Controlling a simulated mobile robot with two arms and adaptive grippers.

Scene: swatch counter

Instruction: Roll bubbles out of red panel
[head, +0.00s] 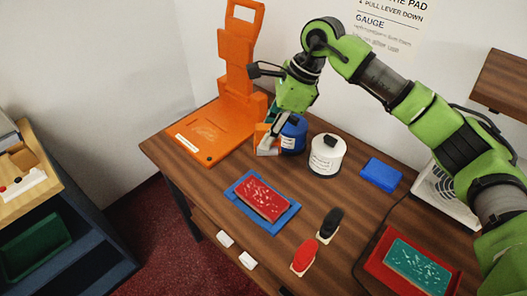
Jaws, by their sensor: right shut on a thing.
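The red panel (256,200) has white speckles, likely the bubbles, and lies on a blue base (236,190) near the front of the wooden counter. My right gripper (270,138) is behind the panel and clear of it, beside the blue jar. It points down and is shut on a small orange and pale tool (262,143); whether this is a roller I cannot tell. The fingers partly hide the tool and the jar. My left gripper is not in view.
An orange lever press (205,133) stands at back left. A blue jar (297,141) and a white jar (326,158) stand near the gripper.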

